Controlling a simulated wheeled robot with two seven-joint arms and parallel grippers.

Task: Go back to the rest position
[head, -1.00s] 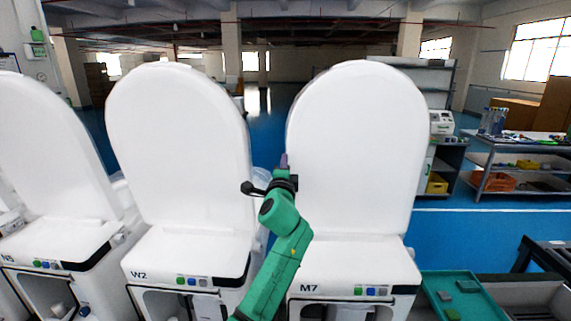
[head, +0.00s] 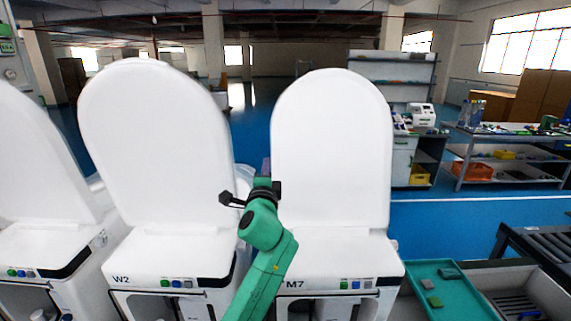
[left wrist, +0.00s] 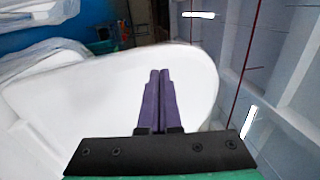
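My left gripper (head: 265,168) is at the end of my green left arm, between the raised lids of W2 and M7 in the head view. In the left wrist view, its two purple fingers (left wrist: 159,95) lie against each other with nothing between them. The toilet M7 (head: 333,150) has its white lid upright, just right of the gripper. A large white lid (left wrist: 85,100) shows behind the fingers in the left wrist view. The toilet W2 (head: 150,150), lid also up, is to the left. My right gripper is in neither view.
A third toilet (head: 35,165) with its lid up stands at the far left. A shelf cart (head: 505,155) with bins stands behind. Blue floor (head: 470,212) is open between.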

